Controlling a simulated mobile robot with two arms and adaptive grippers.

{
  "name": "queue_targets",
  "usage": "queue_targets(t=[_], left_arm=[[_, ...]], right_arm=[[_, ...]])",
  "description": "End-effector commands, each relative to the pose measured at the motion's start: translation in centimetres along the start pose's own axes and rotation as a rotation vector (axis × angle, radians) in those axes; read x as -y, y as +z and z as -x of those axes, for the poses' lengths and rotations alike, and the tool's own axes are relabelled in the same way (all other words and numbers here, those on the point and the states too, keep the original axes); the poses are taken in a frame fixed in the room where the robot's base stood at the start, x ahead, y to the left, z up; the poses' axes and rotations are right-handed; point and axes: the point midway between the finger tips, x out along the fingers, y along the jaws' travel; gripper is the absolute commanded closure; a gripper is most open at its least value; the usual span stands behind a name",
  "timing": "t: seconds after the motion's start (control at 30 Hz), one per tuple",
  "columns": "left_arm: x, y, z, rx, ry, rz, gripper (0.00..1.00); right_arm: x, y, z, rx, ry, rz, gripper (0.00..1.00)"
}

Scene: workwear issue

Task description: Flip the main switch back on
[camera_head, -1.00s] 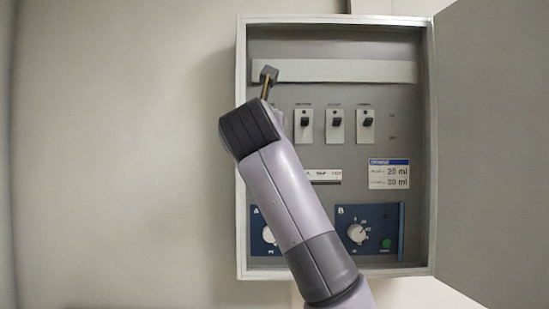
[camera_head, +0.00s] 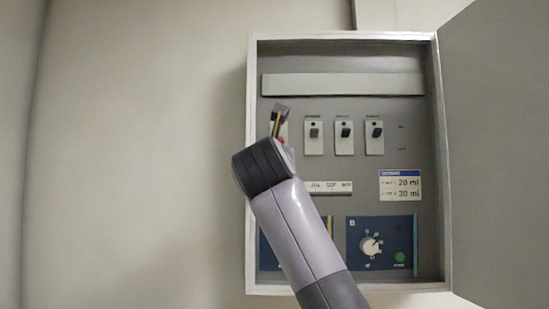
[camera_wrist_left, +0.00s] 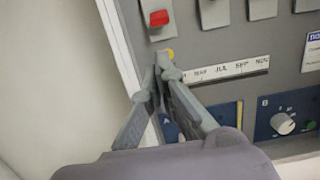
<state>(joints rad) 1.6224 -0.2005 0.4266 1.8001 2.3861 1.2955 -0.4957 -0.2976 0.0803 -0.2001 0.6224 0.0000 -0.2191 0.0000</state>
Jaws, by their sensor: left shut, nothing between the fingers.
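The main switch shows in the left wrist view as a red rocker (camera_wrist_left: 158,18) on a pale plate at the top left of the panel. In the head view only a bit of its red (camera_head: 282,140) shows beside my gripper, and whether it is up or down I cannot tell. My left gripper (camera_head: 279,110) reaches up from below in front of that switch. In the wrist view its fingertips (camera_wrist_left: 165,64) are together and empty, a little below the switch plate, close to a small yellow spot (camera_wrist_left: 170,54).
The grey cabinet (camera_head: 252,70) is open, its door (camera_head: 495,150) swung out to the right. Three dark toggles, the first (camera_head: 314,132) nearest, stand right of the main switch. Below are a month strip (camera_head: 330,187), a label (camera_head: 400,186) and a dial (camera_head: 371,245). The wall at left is clear.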

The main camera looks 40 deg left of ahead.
Motion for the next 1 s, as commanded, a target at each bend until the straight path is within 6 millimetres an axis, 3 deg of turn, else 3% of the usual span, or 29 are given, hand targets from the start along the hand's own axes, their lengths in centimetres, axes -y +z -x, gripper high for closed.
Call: queue_targets(t=[0.5, 0.7, 1.0], left_arm=[[0.0, 0.4, -8.3, -0.003, 0.000, -0.002, 1.00], [0.0, 0.1, -9.6, -0.001, 0.000, -0.001, 1.00], [0.0, -0.1, -9.7, 0.000, 0.000, 0.000, 1.00]], right_arm=[[0.0, -0.1, 5.5, 0.007, -0.001, 0.000, 1.00], [0.0, -0.1, 6.1, 0.007, -0.002, 0.000, 1.00], [0.0, -0.1, 6.0, 0.007, -0.002, -0.001, 1.00]])
